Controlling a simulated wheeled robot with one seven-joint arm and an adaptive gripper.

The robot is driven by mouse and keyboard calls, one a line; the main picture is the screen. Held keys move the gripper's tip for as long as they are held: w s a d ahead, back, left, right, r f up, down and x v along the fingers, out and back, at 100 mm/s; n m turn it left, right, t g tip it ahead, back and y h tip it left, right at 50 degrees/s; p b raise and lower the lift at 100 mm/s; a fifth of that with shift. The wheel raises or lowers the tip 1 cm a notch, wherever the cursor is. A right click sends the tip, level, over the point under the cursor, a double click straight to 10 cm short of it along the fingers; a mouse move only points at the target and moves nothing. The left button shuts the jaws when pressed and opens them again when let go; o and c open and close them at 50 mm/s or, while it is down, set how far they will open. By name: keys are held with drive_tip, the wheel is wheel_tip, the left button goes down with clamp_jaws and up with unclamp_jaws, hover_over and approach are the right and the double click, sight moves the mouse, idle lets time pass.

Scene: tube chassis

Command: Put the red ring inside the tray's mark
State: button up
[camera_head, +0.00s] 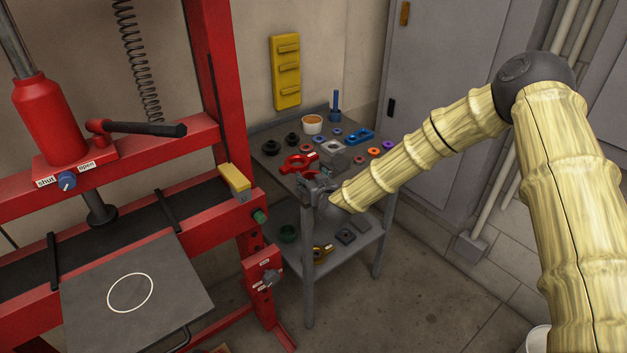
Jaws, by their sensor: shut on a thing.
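The red ring (291,165) is at the front left of the small shelf table, right at the fingers of my gripper (311,180). My gripper is shut on the red ring; its fingers hide part of the ring's near side. I cannot tell whether the ring still touches the tabletop. The tray (185,283) is a flat dark grey plate at the lower left, in front of the red press. Its mark (152,284) is a thin white circle, and the area inside it is empty.
The red press frame (222,100) stands between tray and table, with a yellow block (234,178) on its side. The grey table (269,137) holds several small rings, a blue part (360,136) and a cup (312,125). Grey cabinets stand behind.

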drive_tip(key=shift+f, duration=0.35)
drive_tip(key=shift+f, duration=0.2)
drive_tip(key=o, duration=1.1)
drive_tip(key=shift+s+r, duration=0.1)
drive_tip(key=shift+r, duration=0.1)
drive_tip(key=b+v, duration=0.2)
drive_tip(key=v, duration=1)
